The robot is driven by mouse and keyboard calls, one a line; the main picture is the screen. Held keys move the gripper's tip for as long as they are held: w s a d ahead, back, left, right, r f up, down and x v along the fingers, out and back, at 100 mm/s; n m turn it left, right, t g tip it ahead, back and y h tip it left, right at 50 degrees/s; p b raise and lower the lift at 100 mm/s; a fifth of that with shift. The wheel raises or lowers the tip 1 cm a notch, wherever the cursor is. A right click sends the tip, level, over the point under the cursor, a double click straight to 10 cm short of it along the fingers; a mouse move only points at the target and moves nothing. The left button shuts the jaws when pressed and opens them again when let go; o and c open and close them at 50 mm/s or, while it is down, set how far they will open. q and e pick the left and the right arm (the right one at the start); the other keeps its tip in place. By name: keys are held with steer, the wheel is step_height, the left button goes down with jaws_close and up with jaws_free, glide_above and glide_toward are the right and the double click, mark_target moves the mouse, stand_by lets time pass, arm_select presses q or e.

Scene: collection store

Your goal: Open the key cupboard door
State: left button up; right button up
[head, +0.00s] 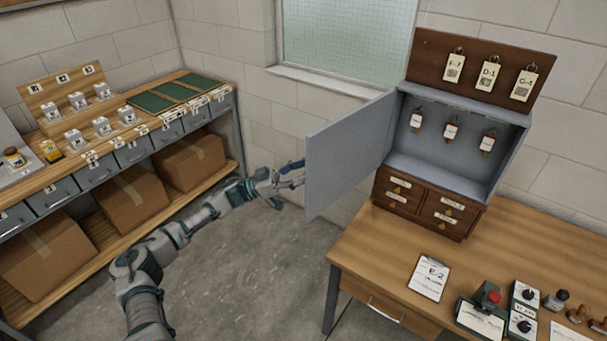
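The key cupboard (455,140) is a grey box on a small wooden drawer unit on the desk at the right. Its grey door (348,158) stands wide open, swung out to the left. Several keys with red and white tags hang inside. My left gripper (292,174) is at the left of the door, close to its outer edge. Its fingers look parted, and part of them may be behind the door; I cannot tell whether they touch it. My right gripper is not in view.
The wooden desk (385,245) holds a clipboard (429,277), a device with a red button (487,298) and stamps. A shelf bench (60,178) with drawers and cardboard boxes stands at the left. The floor between is clear.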

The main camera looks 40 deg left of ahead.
arm_select(q)
steer(key=shift+d, duration=0.95)
steer(key=v, duration=1.1)
steer(key=shift+s+a+f, duration=0.2)
steer(key=shift+s, duration=0.1)
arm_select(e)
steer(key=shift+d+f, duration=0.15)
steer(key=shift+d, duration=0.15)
